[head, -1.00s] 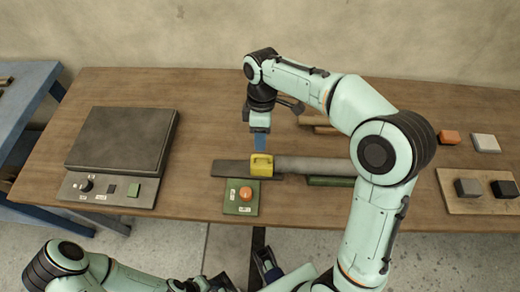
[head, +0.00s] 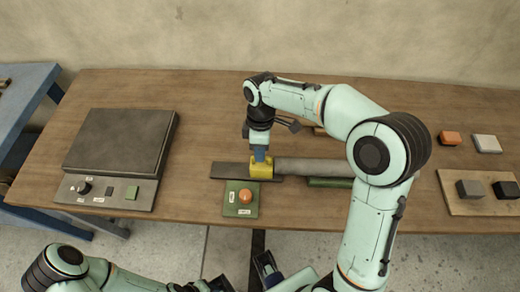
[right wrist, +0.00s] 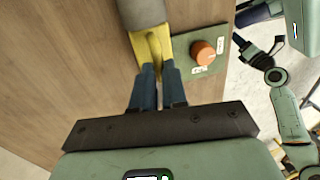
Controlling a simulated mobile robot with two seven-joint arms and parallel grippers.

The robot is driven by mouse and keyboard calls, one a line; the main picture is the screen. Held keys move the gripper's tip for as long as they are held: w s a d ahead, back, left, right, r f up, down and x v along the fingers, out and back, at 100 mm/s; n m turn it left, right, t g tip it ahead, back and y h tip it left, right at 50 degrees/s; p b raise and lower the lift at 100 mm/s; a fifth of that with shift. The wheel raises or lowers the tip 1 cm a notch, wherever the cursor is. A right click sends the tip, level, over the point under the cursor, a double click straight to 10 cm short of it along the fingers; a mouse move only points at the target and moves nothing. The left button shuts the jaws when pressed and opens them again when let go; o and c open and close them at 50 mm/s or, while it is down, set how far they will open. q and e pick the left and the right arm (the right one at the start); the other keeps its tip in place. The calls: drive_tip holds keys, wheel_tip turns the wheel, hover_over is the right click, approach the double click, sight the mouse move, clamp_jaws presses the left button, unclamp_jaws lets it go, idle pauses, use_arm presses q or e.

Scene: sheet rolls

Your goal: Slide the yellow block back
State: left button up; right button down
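The yellow block (head: 257,172) sits on a dark flat rail (head: 230,170), against the left end of a grey roll (head: 315,168). My right gripper (head: 260,156) is over the block from above. In the right wrist view its blue fingertips (right wrist: 159,68) stand close together on both sides of the raised yellow handle of the block (right wrist: 152,45), with hardly any gap. The grey roll (right wrist: 141,12) lies just beyond the block there. My left gripper (head: 268,270) is low at the table's front edge, away from the block; its finger opening is unclear.
A dark flat-topped device (head: 122,142) stands at the left. A board (head: 460,205) with dark blocks and loose orange and white blocks are at the right. The table between device and rail is clear.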

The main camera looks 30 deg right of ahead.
use_arm(q)
wheel_tip(320, 180, up, 6)
drive_tip(key=w+p, duration=0.2)
drive_tip(key=p, duration=0.3)
drive_tip(key=shift+w+p, duration=0.25)
drive_tip(key=shift+p, duration=0.1)
use_arm(e)
drive_tip(key=w+a, duration=0.6)
drive_tip(key=a, duration=0.4)
drive_tip(key=shift+w+a, duration=0.2)
drive_tip(key=shift+a, duration=0.05)
use_arm(q)
drive_tip(key=shift+r, duration=0.1)
use_arm(e)
drive_tip(key=c, duration=1.2)
unclamp_jaws()
drive_tip(key=shift+a, duration=0.1)
drive_tip(key=shift+o, duration=0.2)
use_arm(q)
drive_tip(key=w+r+p, duration=0.2)
drive_tip(key=r, duration=0.1)
drive_tip(key=shift+t, duration=0.3)
use_arm(e)
wheel_tip(320, 180, up, 13)
drive_tip(key=w+d, duration=0.1)
drive_tip(key=w, duration=0.1)
drive_tip(key=shift+w+d, duration=0.15)
drive_tip(key=shift+d, duration=0.1)
use_arm(q)
drive_tip(key=shift+s, duration=0.1)
